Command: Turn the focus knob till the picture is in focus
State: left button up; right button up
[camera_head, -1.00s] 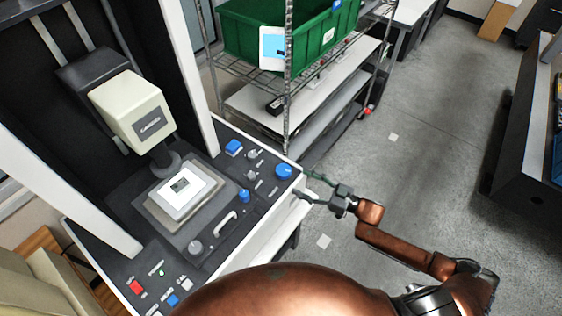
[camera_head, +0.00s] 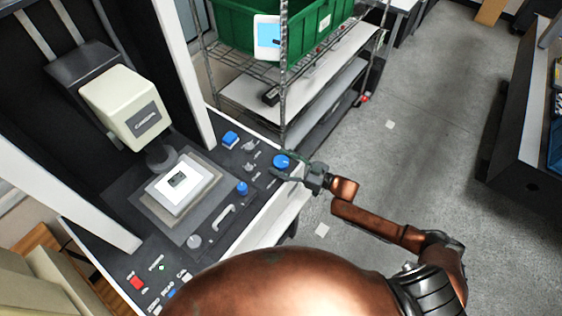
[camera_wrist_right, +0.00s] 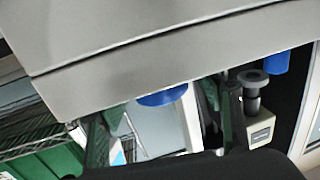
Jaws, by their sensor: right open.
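A large round blue knob (camera_head: 281,161) sits at the right end of the machine's dark control panel. Its label is too small to read, so I cannot tell for sure that it is the focus knob. My right gripper (camera_head: 284,166) is open, with one finger on either side of this knob; contact is unclear. The knob (camera_wrist_right: 162,96) also shows between the spread fingers in the right wrist view. My left gripper is out of view.
The panel also carries a smaller blue knob (camera_head: 242,188), a blue button (camera_head: 230,139), a grey handle (camera_head: 224,217) and a red button (camera_head: 137,283). A cream measuring head (camera_head: 125,105) hangs over the stage (camera_head: 150,202).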

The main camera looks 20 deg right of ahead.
jog(key=shift+c, duration=0.4)
jog(key=c, duration=1.1)
jog(key=shift+n+g+y+b, duration=0.3)
jog(key=shift+n+b, duration=0.1)
jog(key=shift+b, duration=0.2)
jog(key=n+g+y+b, duration=0.1)
jog(key=n+g+b, duration=0.1)
jog(key=g+b, duration=0.1)
jog(key=n+g+y+b, duration=0.2)
jog(key=g+b, duration=0.2)
jog(key=b, duration=0.1)
jog(key=shift+f+n, duration=0.2)
jog(key=shift+n, duration=0.2)
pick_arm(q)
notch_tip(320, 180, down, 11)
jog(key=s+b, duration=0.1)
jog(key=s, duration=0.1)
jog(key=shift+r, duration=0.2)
pick_arm(e)
jog(key=shift+r+n+g+y, duration=0.2)
jog(key=shift+n+g+y, duration=0.3)
jog(key=shift+g, duration=0.4)
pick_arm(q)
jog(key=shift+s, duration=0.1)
pick_arm(e)
jog(key=o, duration=1.2)
